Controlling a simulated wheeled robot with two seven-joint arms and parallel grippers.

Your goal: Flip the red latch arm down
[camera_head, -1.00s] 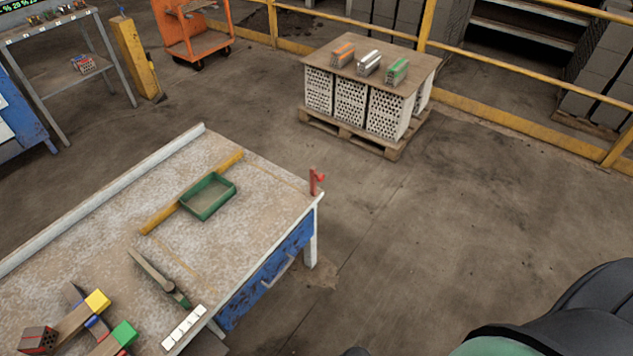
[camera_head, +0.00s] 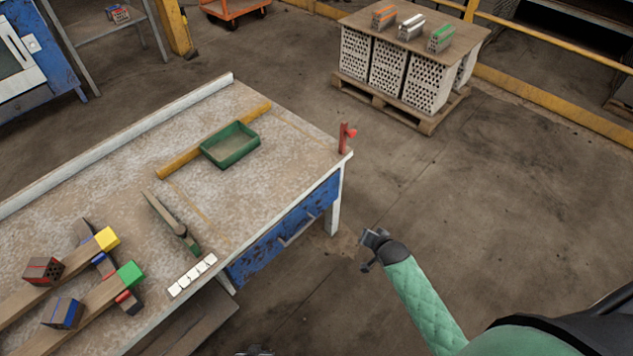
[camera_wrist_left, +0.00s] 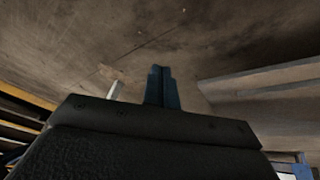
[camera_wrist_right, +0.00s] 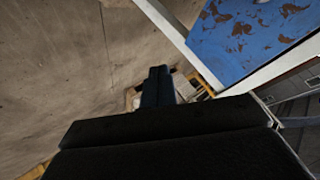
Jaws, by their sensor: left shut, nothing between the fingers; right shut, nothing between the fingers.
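The red latch (camera_head: 346,137) stands upright at the far right corner of the workbench, with a short part sticking out to its right near the top. My right gripper (camera_head: 374,240) is beyond the bench's front edge, in front of and apart from the latch. Its closed, empty fingers show in the right wrist view (camera_wrist_right: 158,86). My left gripper's closed, empty fingers show in the left wrist view (camera_wrist_left: 162,86), over the floor. In the head view only a small dark part shows at the bottom edge, perhaps of my left arm. The latch is in neither wrist view.
The workbench (camera_head: 110,178) holds a green tray (camera_head: 230,145), a yellow bar (camera_head: 185,162), a long tool (camera_head: 170,222), white tiles (camera_head: 192,275) and several bricks and coloured blocks at the near left. A pallet of hollow bricks (camera_head: 405,75) stands behind. Floor right of the bench is clear.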

